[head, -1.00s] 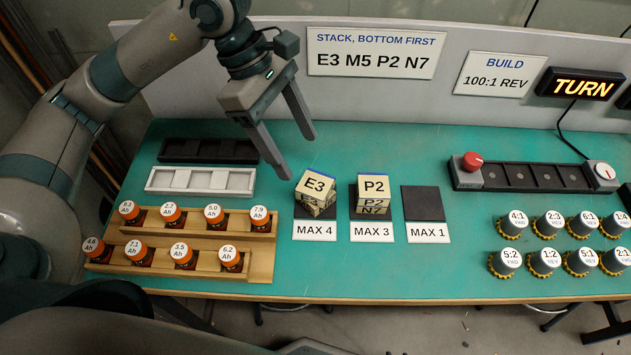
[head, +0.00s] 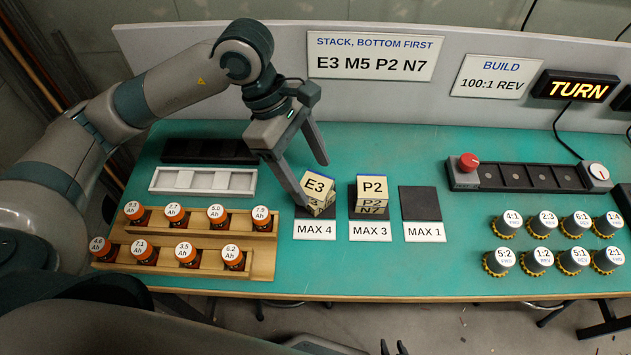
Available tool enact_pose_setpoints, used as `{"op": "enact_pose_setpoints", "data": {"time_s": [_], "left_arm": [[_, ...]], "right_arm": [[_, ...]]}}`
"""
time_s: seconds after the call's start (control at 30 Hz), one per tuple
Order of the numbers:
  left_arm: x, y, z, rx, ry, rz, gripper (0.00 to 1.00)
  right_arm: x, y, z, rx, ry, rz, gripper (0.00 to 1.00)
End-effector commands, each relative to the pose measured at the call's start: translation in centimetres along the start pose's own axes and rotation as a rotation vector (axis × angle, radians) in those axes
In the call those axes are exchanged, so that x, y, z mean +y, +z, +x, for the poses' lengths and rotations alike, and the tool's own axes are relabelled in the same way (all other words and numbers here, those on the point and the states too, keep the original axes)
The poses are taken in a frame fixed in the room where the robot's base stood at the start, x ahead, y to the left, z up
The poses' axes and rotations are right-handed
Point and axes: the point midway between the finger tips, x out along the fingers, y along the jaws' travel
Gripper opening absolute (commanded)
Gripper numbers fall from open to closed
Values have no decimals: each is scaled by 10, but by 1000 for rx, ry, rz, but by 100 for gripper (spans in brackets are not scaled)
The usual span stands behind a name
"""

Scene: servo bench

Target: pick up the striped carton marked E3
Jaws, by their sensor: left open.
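The striped carton marked E3 (head: 318,185) is at the MAX 4 spot, its label facing up and a blue edge at the back. Below its top face, a marked lower part shows; I cannot tell whether that is a second carton. My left gripper (head: 313,183) is open at the carton, one finger at its left front side and the other behind it. I cannot tell whether either finger touches it. Two dark tips at the bottom edge look like my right gripper (head: 393,347); its jaw state is unclear.
A stack with P2 (head: 373,187) on top and N7 lower stands close by on the MAX 3 pad. The MAX 1 pad (head: 420,203) is empty. A wooden rack (head: 262,262) with orange-capped bottles is at left front. Empty black and white trays (head: 205,192) lie behind it.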

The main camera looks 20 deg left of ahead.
Motion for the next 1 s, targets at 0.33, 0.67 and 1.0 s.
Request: {"op": "enact_pose_setpoints", "data": {"time_s": [0.33,0.67,1.0], "left_arm": [[0,-1,17,1,0,-1,66],[0,-1,17,1,0,-1,66],[0,-1,17,1,0,-1,20]], "right_arm": [[-4,-6,-2,29,-5,-2,31],[-3,-5,-2,28,-5,-2,31],[-3,-5,-2,28,-4,-2,31]]}}
